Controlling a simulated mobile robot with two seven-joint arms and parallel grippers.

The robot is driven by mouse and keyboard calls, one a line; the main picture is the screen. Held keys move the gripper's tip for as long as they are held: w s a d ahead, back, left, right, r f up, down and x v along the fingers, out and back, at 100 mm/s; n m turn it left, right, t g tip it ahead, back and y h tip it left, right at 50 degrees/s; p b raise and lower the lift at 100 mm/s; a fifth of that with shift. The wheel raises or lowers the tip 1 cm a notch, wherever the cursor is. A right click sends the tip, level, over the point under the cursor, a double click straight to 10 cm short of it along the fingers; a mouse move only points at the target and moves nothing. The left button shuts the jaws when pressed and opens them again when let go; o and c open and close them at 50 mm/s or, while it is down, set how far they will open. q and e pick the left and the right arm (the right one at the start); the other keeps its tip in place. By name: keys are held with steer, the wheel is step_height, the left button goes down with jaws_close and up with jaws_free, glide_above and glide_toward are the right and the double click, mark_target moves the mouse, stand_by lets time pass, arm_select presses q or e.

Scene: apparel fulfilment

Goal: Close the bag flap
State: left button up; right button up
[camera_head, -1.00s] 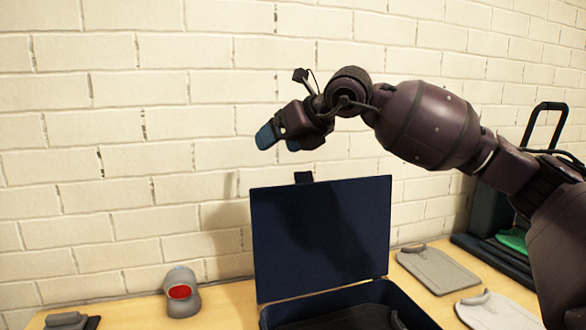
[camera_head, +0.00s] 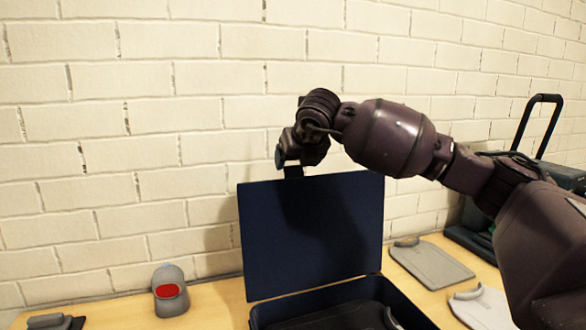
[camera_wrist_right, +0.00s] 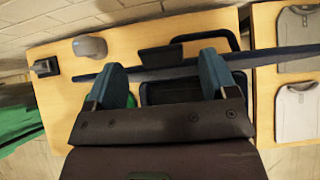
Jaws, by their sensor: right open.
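A dark blue bag (camera_head: 415,312) stands on the table with its flap (camera_head: 335,220) raised upright at the back. A small black tab (camera_head: 293,172) sticks up from the flap's top edge. My right gripper (camera_head: 284,158) is at that tab, above the top edge; its fingertips are mostly hidden in the head view. In the right wrist view the right gripper's blue fingers (camera_wrist_right: 161,78) are spread apart, with the tab (camera_wrist_right: 160,57) between and just beyond them. The flap (camera_wrist_right: 275,58) shows there nearly edge-on. Nothing is visibly gripped. My left gripper is not in view.
A grey cap (camera_head: 169,290) with a red patch stands left of the bag. Folded grey garments (camera_head: 430,263) lie to the right. A dark case with a tall handle (camera_head: 540,118) stands at the far right. A brick wall (camera_head: 130,150) closes the back.

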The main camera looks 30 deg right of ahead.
mark_target(294, 167)
steer(key=shift+x, duration=1.95)
steer(key=shift+s, duration=0.1)
steer(key=c, duration=1.3)
